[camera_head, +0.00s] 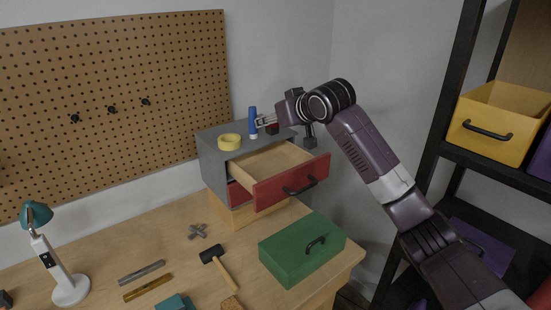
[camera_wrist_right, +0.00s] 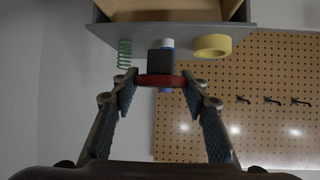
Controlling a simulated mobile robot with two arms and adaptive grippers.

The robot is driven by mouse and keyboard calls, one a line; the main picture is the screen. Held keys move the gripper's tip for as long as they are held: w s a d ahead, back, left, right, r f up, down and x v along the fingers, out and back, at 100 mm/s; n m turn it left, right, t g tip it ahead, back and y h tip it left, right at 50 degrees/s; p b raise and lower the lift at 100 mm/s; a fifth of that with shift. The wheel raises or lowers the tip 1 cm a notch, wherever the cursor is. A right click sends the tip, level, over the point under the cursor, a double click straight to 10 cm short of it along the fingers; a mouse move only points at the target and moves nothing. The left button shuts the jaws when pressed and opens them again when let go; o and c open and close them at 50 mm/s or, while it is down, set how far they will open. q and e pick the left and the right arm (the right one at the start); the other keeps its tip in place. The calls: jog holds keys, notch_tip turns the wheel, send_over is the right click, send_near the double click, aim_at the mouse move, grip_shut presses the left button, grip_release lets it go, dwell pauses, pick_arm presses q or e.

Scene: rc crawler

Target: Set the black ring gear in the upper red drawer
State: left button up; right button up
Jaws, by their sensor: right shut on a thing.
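The upper red drawer (camera_head: 290,183) is pulled out of the grey cabinet (camera_head: 213,158), and its visible wooden inside looks empty. My right gripper (camera_head: 263,121) is above the cabinet top, behind the open drawer. In the right wrist view my right gripper (camera_wrist_right: 157,82) is shut on a small red and black part (camera_wrist_right: 160,80), red rim between the fingertips with a dark block beside it. I cannot make out a separate black ring gear. My left gripper is not in view.
A blue bottle with a white end (camera_head: 252,120) and a yellow tape roll (camera_head: 229,142) stand on the cabinet, near a green spring (camera_wrist_right: 124,54). A lower red drawer (camera_head: 239,194) is shut. A green box (camera_head: 300,248) and a hammer (camera_head: 222,268) lie on the workbench.

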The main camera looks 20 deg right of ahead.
notch_tip(320, 180, down, 12)
jog(key=p, duration=0.3)
jog(key=shift+d, duration=0.1)
jog(key=shift+f, duration=0.25)
jog(key=shift+f, duration=0.15)
jog(key=o, duration=1.3)
jog(key=shift+c, duration=0.2)
jog(key=shift+s+d+r, duration=0.15)
jog(key=shift+s+r, duration=0.2)
jog(key=shift+s, duration=0.2)
jog(key=b+v, duration=0.3)
jog(key=v, duration=0.8)
